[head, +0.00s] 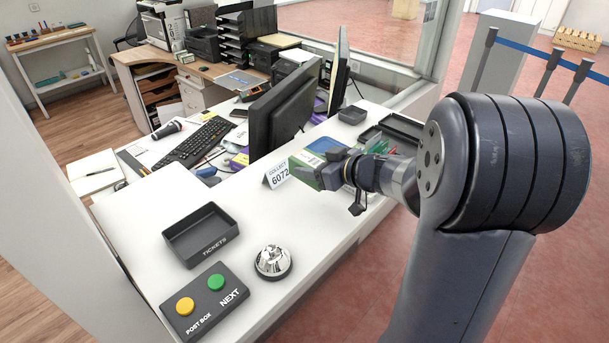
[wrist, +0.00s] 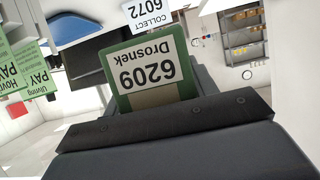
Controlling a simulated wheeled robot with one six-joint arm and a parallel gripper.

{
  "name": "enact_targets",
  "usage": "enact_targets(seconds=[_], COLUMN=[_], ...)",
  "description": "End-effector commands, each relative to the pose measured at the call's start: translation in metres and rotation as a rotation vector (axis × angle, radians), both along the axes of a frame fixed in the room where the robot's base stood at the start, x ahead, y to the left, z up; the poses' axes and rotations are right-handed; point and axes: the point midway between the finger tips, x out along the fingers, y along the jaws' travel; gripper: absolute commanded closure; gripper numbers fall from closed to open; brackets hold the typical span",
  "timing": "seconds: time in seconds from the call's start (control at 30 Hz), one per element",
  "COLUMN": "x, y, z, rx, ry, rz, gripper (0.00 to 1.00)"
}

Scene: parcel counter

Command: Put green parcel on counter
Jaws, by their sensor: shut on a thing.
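The green parcel (head: 309,170) is at the far part of the white counter (head: 318,207) in the head view, partly hidden by my gripper (head: 338,173). My gripper is shut on the parcel. The parcel is low, at about counter height; I cannot tell whether its underside touches the counter.
A "COLLECT 6072" card (head: 277,174) stands close to the parcel's left. A black monitor (head: 281,112) is behind it. A tickets tray (head: 201,234), a bell (head: 273,262) and a button box (head: 208,301) are nearer. The counter between bell and card is clear.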

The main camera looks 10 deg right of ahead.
Motion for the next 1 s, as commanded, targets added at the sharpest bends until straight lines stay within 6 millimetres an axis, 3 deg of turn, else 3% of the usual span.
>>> enact_targets(seconds=[0.2,0.6,1.0], x=[0.000,-0.001,0.000], y=[0.000,0.000,0.000], z=[-0.044,-0.091,-0.098], rx=[0.003,0.002,-0.001], ry=[0.006,0.004,0.001], rz=[0.000,0.001,0.000], gripper=[0.74,0.74,0.74])
